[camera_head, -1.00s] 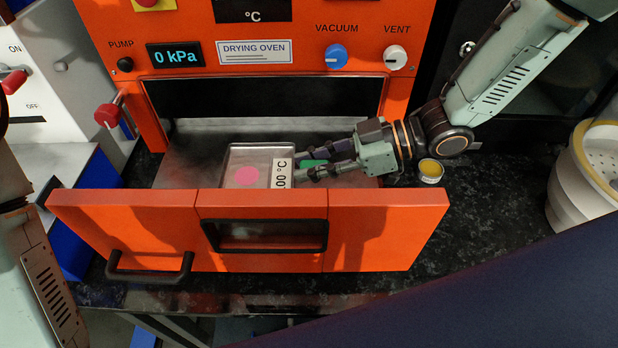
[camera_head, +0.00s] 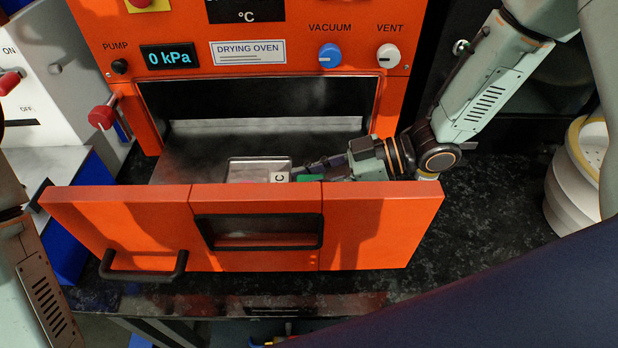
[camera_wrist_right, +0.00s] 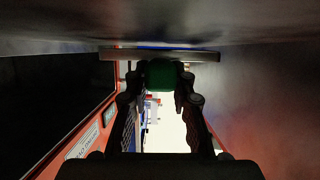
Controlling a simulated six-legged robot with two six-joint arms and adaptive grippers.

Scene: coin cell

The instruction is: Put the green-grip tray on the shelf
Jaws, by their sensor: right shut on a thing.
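The metal tray (camera_head: 236,170) with the green grip (camera_head: 308,178) is low behind the orange oven front (camera_head: 380,225), whose top edge hides the tray's near part. My right gripper (camera_head: 312,168) is shut on the green grip from the right. In the right wrist view the gripper (camera_wrist_right: 160,85) closes on both sides of the green grip (camera_wrist_right: 161,74). The tray (camera_wrist_right: 150,54) shows there edge-on, close to a grey surface. A grey shelf surface (camera_head: 185,170) lies behind the front; whether the tray touches it I cannot tell. My left gripper is out of view.
The drying oven (camera_head: 290,85) stands behind, its dark chamber open. The orange front has a window and a black handle (camera_head: 143,275). A white bucket-like container (camera_head: 572,205) stands at the right. The dark bench (camera_head: 480,210) is clear between them.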

